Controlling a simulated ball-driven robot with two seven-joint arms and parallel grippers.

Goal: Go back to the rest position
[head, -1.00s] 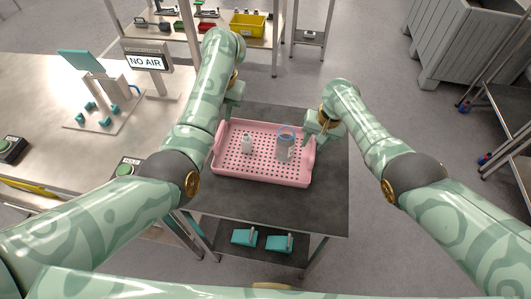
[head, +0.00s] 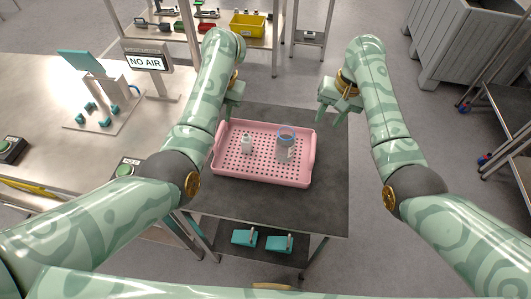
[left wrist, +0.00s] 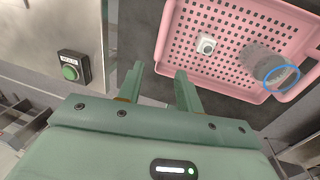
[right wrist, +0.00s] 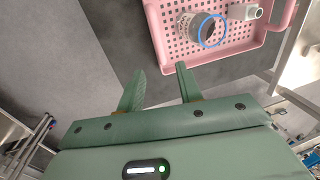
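My left gripper (head: 232,100) is at the left rear corner of the pink tray in the head view. The left wrist view shows its two fingers (left wrist: 158,88) apart with nothing between them. My right gripper (head: 338,108) is above the table's back right, clear of the tray. The right wrist view shows its fingers (right wrist: 160,90) apart and empty.
A pink perforated tray (head: 232,176) rests on the dark table (head: 325,205). A steel bench (head: 50,160) with a NO AIR sign (head: 146,61) is at left.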

